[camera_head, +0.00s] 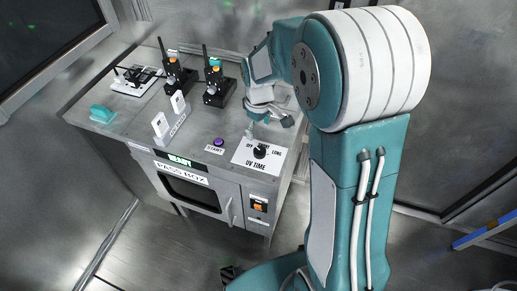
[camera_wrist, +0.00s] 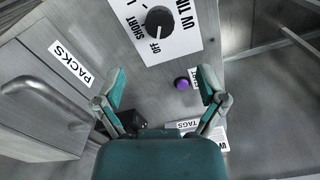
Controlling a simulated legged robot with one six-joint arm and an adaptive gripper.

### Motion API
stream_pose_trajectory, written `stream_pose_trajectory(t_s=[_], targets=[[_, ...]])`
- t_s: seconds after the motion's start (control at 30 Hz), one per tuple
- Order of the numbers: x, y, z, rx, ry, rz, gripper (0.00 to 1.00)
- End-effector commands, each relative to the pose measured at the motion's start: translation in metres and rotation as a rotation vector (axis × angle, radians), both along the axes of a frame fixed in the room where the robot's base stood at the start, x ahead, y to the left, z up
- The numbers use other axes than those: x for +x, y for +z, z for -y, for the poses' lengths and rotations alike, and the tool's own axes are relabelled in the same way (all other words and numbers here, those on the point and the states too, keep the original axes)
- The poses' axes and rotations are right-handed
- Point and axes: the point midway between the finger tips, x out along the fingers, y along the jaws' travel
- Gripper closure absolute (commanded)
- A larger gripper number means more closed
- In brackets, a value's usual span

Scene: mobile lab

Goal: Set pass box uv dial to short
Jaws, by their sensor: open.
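The UV time dial (camera_head: 260,152) is a black round knob on a white plate marked OFF, SHORT and LONG, on top of the pass box (camera_head: 196,176). In the wrist view the dial (camera_wrist: 159,21) is near the top edge, and its pale pointer mark seems to face OFF. The LONG label is cut off there. My gripper (camera_head: 270,118) is above the box top, close behind the dial plate. In the wrist view its two teal fingers (camera_wrist: 161,88) are spread wide with nothing between them gripped, apart from the dial.
A purple START button (camera_head: 219,142) sits left of the dial plate; it also shows between the fingers in the wrist view (camera_wrist: 181,83). Two black radios (camera_head: 214,84) stand behind, with a labelled holder (camera_head: 170,118) and a teal object (camera_head: 102,114) to the left. A green READY display (camera_head: 180,160) is on the front.

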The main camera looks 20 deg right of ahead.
Motion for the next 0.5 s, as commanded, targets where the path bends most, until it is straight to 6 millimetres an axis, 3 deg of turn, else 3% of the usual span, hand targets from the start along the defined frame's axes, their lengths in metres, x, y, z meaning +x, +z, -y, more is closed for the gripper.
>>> stream_pose_trajectory(t_s=[0.5], targets=[[-0.001,-0.086,0.000,0.000,-0.002,-0.005,0.10]])
